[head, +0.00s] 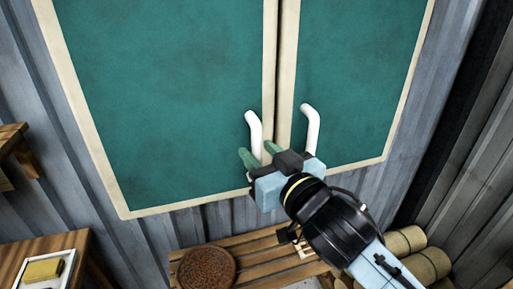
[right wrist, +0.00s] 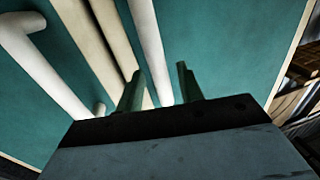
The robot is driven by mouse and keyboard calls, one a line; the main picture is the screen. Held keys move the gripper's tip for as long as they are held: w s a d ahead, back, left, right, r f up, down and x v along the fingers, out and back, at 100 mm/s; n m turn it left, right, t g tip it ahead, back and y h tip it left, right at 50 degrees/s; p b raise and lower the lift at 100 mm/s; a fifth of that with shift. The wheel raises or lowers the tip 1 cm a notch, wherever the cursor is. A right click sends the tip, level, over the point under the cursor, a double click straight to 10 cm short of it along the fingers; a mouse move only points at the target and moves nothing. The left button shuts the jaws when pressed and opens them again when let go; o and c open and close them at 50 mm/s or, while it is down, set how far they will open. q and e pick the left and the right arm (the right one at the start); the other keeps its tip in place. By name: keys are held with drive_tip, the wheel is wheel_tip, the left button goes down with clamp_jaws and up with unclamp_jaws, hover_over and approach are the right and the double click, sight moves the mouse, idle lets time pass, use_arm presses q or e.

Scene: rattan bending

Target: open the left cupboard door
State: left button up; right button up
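The cupboard has two teal doors with cream frames, and both look shut. The left door (head: 165,95) has a white bar handle (head: 254,130) near the middle seam. The right door (head: 362,75) has a matching white handle (head: 311,128). My right gripper (head: 257,152) is at the lower part of the left handle, its green fingers apart on either side of it. In the right wrist view the left handle (right wrist: 150,40) runs between the open fingers (right wrist: 159,82), and the other handle (right wrist: 45,65) is to the left. My left gripper is not in view.
Below the cupboard is a slatted wooden bench (head: 255,250) with a round brown woven piece (head: 206,269). Rolled tan bundles (head: 405,242) lie at lower right. A wooden table with a tray (head: 45,272) stands at lower left. Corrugated metal walls surround the cupboard.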

drive_tip(key=shift+x, duration=0.9)
clamp_jaws()
